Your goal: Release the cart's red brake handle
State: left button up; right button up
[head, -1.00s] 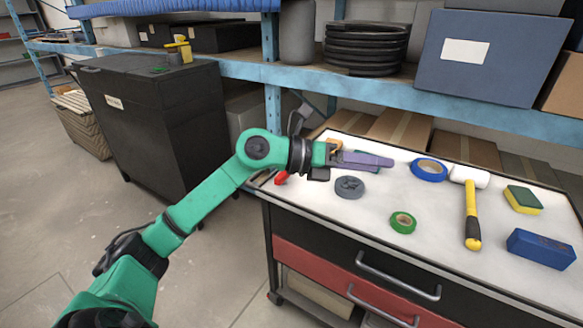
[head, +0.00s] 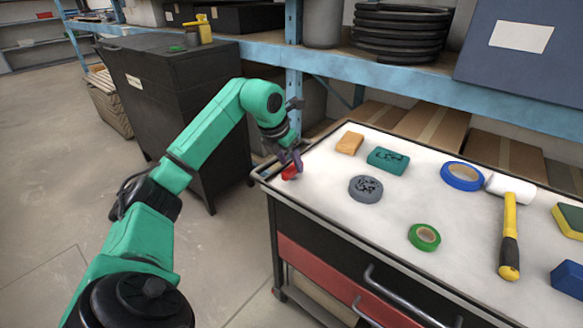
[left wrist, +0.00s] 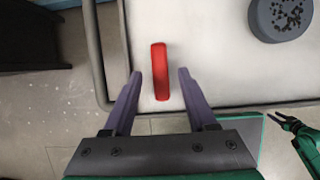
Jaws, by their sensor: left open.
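The red brake handle (head: 290,171) is at the left corner of the white cart top (head: 320,203). In the left wrist view the handle (left wrist: 160,71) is a narrow upright bar near the cart's edge. My left gripper (head: 293,162) points down at the handle in the head view. In the left wrist view the purple fingers of my left gripper (left wrist: 163,85) are open, one on each side of the handle's lower end, with gaps on both sides. Part of the handle is hidden by the fingers in the head view.
On the cart lie an orange block (head: 349,143), a teal block (head: 388,159), a grey disc (head: 365,189), green tape (head: 424,237), blue tape (head: 462,176) and a mallet (head: 509,235). A black cabinet (head: 180,110) stands left, with blue shelving (head: 400,85) behind.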

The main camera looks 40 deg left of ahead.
pick_arm(q)
jog(key=shift+x, duration=0.8)
grip_shut()
jog(key=shift+r, duration=0.1)
pick_arm(e)
jog(key=shift+w+r, duration=0.15)
